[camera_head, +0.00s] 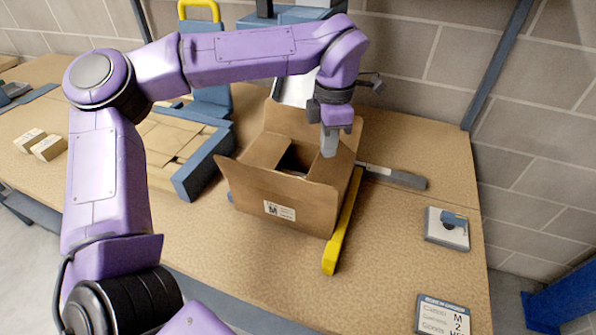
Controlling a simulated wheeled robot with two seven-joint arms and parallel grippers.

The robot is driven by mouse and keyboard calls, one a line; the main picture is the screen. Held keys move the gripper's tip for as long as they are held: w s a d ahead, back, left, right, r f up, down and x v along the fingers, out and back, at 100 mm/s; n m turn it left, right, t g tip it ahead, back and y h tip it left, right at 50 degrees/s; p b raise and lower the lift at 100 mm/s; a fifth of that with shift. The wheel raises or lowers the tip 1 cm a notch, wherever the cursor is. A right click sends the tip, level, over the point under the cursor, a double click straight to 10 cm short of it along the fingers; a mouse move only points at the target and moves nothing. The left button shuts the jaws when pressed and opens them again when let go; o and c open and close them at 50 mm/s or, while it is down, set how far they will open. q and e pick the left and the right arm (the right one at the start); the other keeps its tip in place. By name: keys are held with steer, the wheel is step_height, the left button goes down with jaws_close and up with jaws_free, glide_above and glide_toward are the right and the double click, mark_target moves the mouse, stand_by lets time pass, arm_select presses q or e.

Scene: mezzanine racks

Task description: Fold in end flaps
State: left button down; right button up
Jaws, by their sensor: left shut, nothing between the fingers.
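An open brown cardboard carton (305,217) stands on the table with a white label marked M on its near side. Its left end flap (266,151) lies inward over the opening. The right end flap (322,168) also slopes in, under my left gripper (329,151). A dark gap shows between these two flaps. The far long flap (296,121) stands up, and the near long flap (262,181) stands up and leans outward. My left gripper is shut and empty, pointing down at the right end flap; whether it touches cannot be told. My right gripper is out of view.
A yellow bar (343,228) lies along the carton's right side, with a grey tool (397,177) beyond. A blue-edged fixture (200,170) stands at left. A square device (446,228) and a sign (443,315) are at right. The table's front is clear.

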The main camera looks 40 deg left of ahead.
mark_target(327, 160)
arm_select(q)
steer(key=shift+f, duration=0.15)
stand_by(0.5)
steer(key=shift+f+b, duration=1.55)
steer(key=shift+f, duration=1)
steer(key=shift+r, duration=0.15)
step_height(327, 160, up, 10)
steer(key=p, duration=1)
steer(key=shift+f, duration=0.25)
steer(key=shift+s+f, duration=0.1)
steer(key=shift+f, duration=0.05)
